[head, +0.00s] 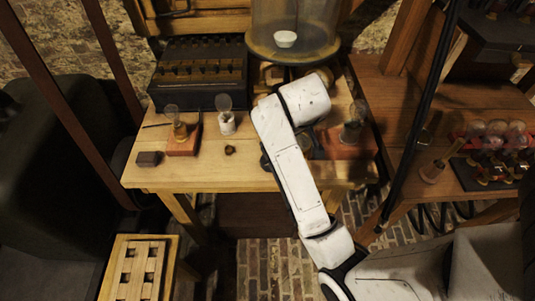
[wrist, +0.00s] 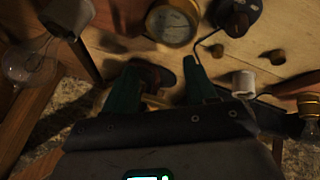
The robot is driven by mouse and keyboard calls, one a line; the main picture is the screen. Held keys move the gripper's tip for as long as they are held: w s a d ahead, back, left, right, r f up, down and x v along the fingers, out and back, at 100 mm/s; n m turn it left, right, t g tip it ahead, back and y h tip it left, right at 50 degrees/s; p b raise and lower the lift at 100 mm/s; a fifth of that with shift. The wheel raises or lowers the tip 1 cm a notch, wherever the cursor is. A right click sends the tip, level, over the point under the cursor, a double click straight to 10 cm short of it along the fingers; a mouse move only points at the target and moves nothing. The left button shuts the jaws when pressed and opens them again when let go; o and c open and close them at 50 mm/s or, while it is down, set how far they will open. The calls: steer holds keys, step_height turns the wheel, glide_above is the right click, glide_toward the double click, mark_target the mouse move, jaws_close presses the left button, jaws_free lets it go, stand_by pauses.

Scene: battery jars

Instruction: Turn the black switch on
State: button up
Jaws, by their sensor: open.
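In the wrist view my gripper (wrist: 162,62) is open, its two dark green fingers apart above the wooden table. A dark reddish-brown base with a brass-coloured part (wrist: 152,76) shows between and behind the fingers; I cannot tell whether they touch it. A round black switch-like piece with a knob and a small orange mark (wrist: 238,15) lies beyond the right finger, apart from it. Which of the two is the black switch is not clear. In the head view my white arm hides the gripper and most of this area.
A brass-rimmed gauge (wrist: 172,22) and a white socket (wrist: 243,85) are near the fingers. On the table (head: 215,178) stand a bulb on a red base (head: 183,140), a white bulb holder (head: 227,122), a black battery case (head: 200,72) and a glass jar (head: 295,25).

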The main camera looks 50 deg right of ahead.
steer(key=w+d+r+m+g+b, duration=0.1)
steer(key=w+d+r+m+b, duration=0.2)
steer(key=r+m, duration=0.1)
steer(key=w+a+f+m+g+y+b, duration=0.1)
steer(key=w+a+f+g+y+b, duration=0.15)
steer(key=a+y, duration=0.5)
steer(key=shift+t+h, duration=0.45)
steer(key=shift+h, duration=0.5)
steer(key=f, duration=0.7)
steer(key=a+f, duration=0.1)
steer(key=f, duration=0.3)
steer(key=shift+w+b, duration=0.15)
steer(key=shift+b, duration=0.2)
jaws_close()
